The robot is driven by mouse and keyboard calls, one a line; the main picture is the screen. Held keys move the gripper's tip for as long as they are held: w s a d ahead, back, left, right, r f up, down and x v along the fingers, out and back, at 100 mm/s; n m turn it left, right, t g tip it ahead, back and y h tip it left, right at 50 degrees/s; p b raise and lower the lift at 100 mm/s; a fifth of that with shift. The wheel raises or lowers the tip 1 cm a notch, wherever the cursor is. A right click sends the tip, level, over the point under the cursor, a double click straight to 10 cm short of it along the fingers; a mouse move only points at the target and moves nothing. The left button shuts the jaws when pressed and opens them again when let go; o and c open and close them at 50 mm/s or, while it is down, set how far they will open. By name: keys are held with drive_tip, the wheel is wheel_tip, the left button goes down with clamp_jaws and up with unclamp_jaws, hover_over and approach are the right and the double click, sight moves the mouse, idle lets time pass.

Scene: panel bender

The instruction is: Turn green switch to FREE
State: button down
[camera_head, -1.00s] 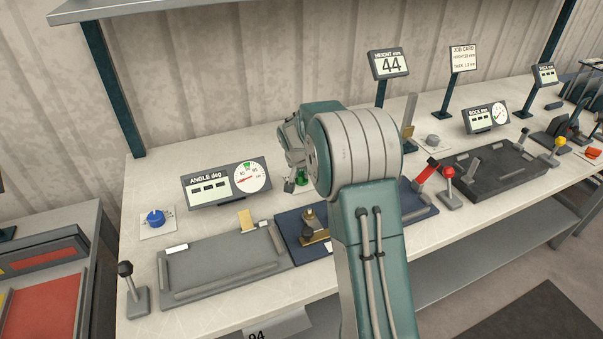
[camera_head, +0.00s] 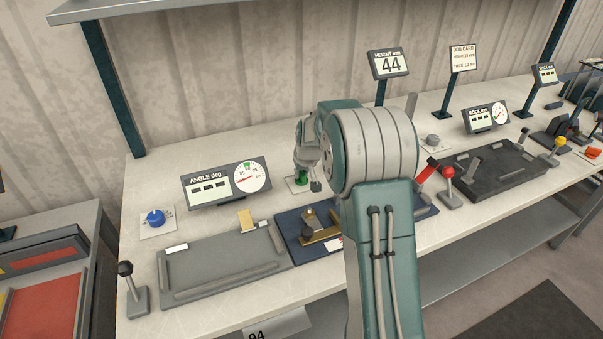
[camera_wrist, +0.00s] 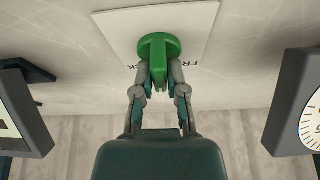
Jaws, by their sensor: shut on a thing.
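The green switch (camera_wrist: 158,50) sits on a white label plate (camera_wrist: 196,28) in the wrist view. Part of the lettering "FR" shows at the right of the plate and a "K" at the left; the rest is hidden. My gripper (camera_wrist: 157,75) is shut on the switch's green handle, one finger on each side. In the head view the green switch (camera_head: 302,178) shows only in part beneath my gripper (camera_head: 302,172), on the bench behind the blue plate. The handle points toward the wrist in the wrist view, between the two words.
The ANGLE display (camera_head: 226,182) stands left of my gripper and the HEIGHT display (camera_head: 388,64) behind to the right. A blue knob (camera_head: 155,218), a grey tray (camera_head: 220,265) and a red-knobbed lever (camera_head: 448,180) are on the bench. Bare bench lies behind the switch.

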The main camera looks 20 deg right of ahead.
drive_tip(key=n+y, duration=0.1)
drive_tip(key=n, duration=0.2)
drive_tip(key=shift+n, duration=0.3)
drive_tip(key=shift+n+g+y, duration=0.4)
drive_tip(key=shift+n+y, duration=0.5)
drive_tip(key=shift+n, duration=1)
drive_tip(key=c, duration=0.7)
unclamp_jaws()
drive_tip(key=shift+v, duration=5.9)
